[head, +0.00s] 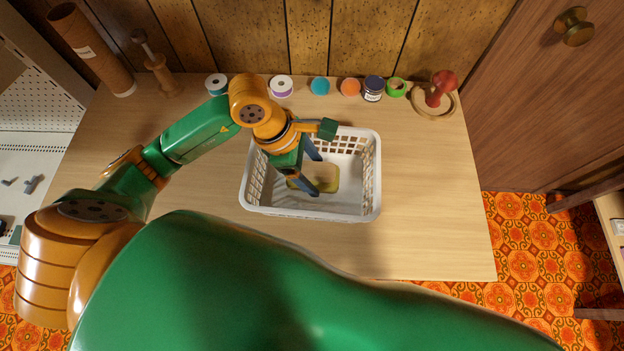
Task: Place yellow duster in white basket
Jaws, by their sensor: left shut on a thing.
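The white basket (370,190) stands on the wooden table, with slotted walls and an open top. My left gripper (313,174) points down inside the basket's rim, over its left-middle part. The yellow duster (328,180) shows as a flat yellowish piece at the fingertips, within the basket's outline. The gripper is shut on the duster, which is partly hidden by the fingers. I cannot tell whether the duster touches the basket floor. My right gripper is not in view.
The bare tabletop (430,210) right of the basket is clear. A large green arm link of mine covers the front.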

